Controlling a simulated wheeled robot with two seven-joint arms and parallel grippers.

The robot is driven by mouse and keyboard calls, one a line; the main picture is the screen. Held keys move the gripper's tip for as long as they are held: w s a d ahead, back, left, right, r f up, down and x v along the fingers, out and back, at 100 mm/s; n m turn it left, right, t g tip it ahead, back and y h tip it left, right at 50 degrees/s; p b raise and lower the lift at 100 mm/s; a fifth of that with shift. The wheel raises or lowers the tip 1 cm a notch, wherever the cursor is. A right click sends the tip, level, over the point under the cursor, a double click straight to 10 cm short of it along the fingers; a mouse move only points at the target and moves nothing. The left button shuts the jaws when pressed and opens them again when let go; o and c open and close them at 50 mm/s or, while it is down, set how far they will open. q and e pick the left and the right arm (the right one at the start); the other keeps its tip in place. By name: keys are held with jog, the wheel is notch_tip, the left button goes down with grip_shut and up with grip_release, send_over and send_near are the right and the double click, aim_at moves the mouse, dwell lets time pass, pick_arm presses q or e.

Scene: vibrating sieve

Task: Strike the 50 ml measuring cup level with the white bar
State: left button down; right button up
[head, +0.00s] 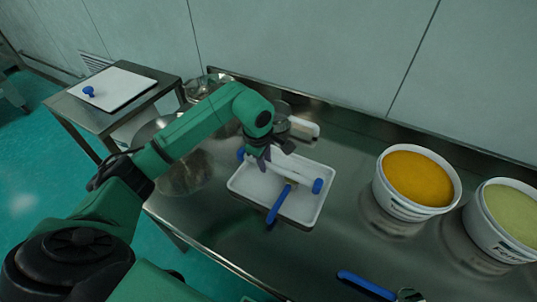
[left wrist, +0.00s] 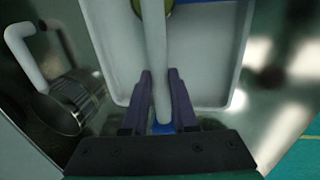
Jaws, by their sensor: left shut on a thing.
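The white bar (head: 296,180) has blue ends and lies slanted over the white tray (head: 232,184). My left gripper (head: 264,160) is shut on the bar near its far-left end. In the left wrist view the bar (left wrist: 155,60) runs upright between the two dark fingers (left wrist: 160,100). A measuring cup with a blue handle (head: 279,204) is at the tray, its handle reaching over the near rim. The cup's bowl is mostly hidden by the bar; part of a round rim with yellow-green inside (left wrist: 164,8) shows at the top of the left wrist view. My right gripper is out of view.
A bucket of orange powder (head: 417,178) and a bucket of pale green powder (head: 512,211) stand at the right. Another blue handle (head: 366,285) lies at the front edge. A metal vessel with a white handle (left wrist: 24,50) is beside the tray. A side table (head: 75,110) stands at the left.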

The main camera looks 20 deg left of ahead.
pick_arm(q)
jog(key=shift+s+a, duration=0.1)
jog(key=shift+s, duration=0.85)
jog(key=r+p, duration=0.1)
jog(key=r, duration=0.1)
jog(key=w+r+p, duration=0.1)
jog(key=shift+w+r, duration=0.1)
jog(key=shift+r, duration=0.25)
jog(key=shift+w, duration=0.1)
